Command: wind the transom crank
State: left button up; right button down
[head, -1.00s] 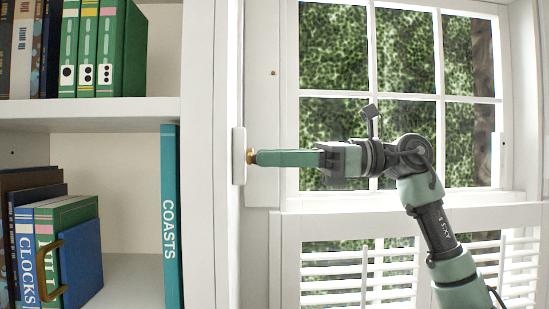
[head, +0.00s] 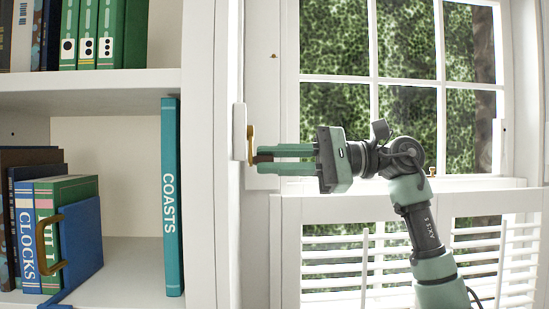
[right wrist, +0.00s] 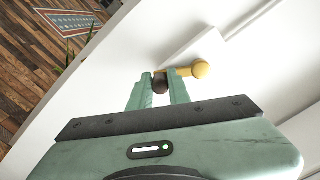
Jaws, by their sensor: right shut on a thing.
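The transom crank has a white wall plate (head: 239,132) on the window frame's left side. Its brass arm (head: 251,140) hangs down from the hub, and a dark knob (head: 262,158) is at its lower end. In the right wrist view the round brass hub (right wrist: 201,69) is right of the dark knob (right wrist: 160,86). My right gripper (head: 260,158) reaches in from the right and is shut on the knob, one finger on each side; it also shows in the right wrist view (right wrist: 161,88). My left gripper is not in view.
A white bookcase (head: 100,105) stands left of the crank, with a teal book (head: 171,195) upright near its edge and several books at far left. A paned window (head: 405,95) is behind my right arm, with white louvred shutters (head: 335,268) below.

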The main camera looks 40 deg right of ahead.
jog(key=shift+w+d+f+n, duration=0.15)
jog(key=shift+w+d+n, duration=0.2)
jog(key=shift+n, duration=0.7)
jog(key=shift+w+d+f+n, duration=0.25)
jog(key=shift+w+n, duration=0.15)
jog(key=shift+n, duration=0.6)
jog(key=shift+w+d+f+n, duration=0.1)
jog(key=shift+w+d+n, duration=0.25)
jog(key=shift+n, duration=0.7)
jog(key=c, duration=1.3)
grip_release()
jog(key=b+v, duration=0.1)
jog(key=v, duration=0.6)
jog(key=shift+s+d, duration=0.2)
jog(key=shift+d, duration=0.1)
